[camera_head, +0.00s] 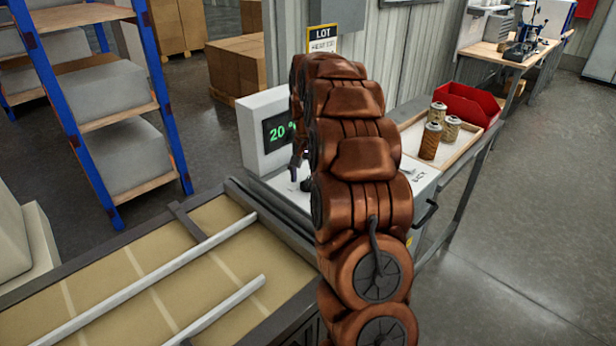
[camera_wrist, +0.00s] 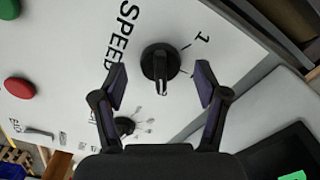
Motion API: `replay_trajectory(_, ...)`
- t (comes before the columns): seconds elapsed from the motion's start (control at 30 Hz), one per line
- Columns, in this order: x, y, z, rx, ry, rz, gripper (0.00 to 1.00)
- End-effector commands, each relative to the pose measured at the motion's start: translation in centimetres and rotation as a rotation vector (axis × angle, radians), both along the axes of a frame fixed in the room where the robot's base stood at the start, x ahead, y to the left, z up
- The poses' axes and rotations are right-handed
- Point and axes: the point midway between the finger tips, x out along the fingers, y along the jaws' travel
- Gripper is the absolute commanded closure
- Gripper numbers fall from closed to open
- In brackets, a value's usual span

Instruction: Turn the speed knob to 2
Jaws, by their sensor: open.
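The black speed knob (camera_wrist: 160,62) sits on the white panel beside the printed word SPEED (camera_wrist: 126,32). Its ridged pointer faces down in the wrist view, and a printed 1 (camera_wrist: 203,40) is at its upper right. The mark 2 cannot be made out. My gripper (camera_wrist: 161,76) is open, with one finger on each side of the knob and a visible gap on both sides. In the head view, part of my gripper (camera_head: 298,165) shows over the panel, left of my arm. My arm hides much of the panel there.
A second, smaller knob (camera_wrist: 124,126), a red button (camera_wrist: 18,87) and a green button (camera_wrist: 9,8) are on the same panel. A display (camera_head: 279,131) reads 20. A tray (camera_head: 409,138) with filter cartridges (camera_head: 430,141) and a red bin (camera_head: 470,104) stand to the right.

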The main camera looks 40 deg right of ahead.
Motion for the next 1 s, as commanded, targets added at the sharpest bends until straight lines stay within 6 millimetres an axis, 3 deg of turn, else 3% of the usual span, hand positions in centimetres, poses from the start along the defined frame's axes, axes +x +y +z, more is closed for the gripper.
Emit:
replay_trajectory(0.07,0.00,0.00,0.01,0.000,0.000,0.000,0.35)
replay_trajectory(0.67,-0.01,0.02,-0.05,0.001,0.001,0.000,0.98)
replay_trajectory(1.0,-0.07,0.02,-0.16,0.001,0.003,0.002,1.00)
